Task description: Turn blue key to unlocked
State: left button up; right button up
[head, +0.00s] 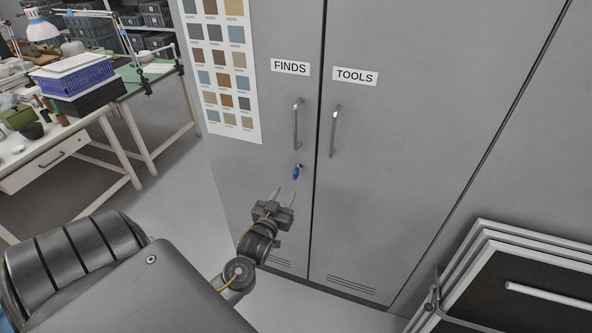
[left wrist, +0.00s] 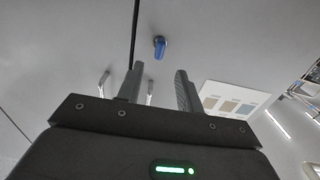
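The blue key (head: 296,173) sits in the lock of the FINDS cabinet door (head: 262,110), below that door's handle. It also shows in the left wrist view (left wrist: 159,47), above and between the fingertips. My left gripper (head: 276,196) is open and empty, a little below and left of the key in the head view, apart from it. Its two fingers (left wrist: 158,82) stand spread in the left wrist view. My right gripper is not in view.
The TOOLS door (head: 400,130) is to the right, with its own handle (head: 334,131). A colour chart (head: 222,65) hangs at left. Black framed panels (head: 520,290) lean at the lower right. A table with crates (head: 80,85) stands at the far left. Floor between is clear.

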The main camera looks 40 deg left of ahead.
aim_at(294, 176)
pick_arm(q)
jog(key=shift+w+r, duration=0.15)
jog(key=shift+r, duration=0.05)
jog(key=p+x, duration=0.2)
jog(key=x, duration=0.8)
jog(key=shift+w+a+f, duration=0.1)
jog(key=shift+w+a, duration=0.1)
jog(key=shift+w, duration=0.05)
jog(key=shift+c, duration=0.3)
grip_shut()
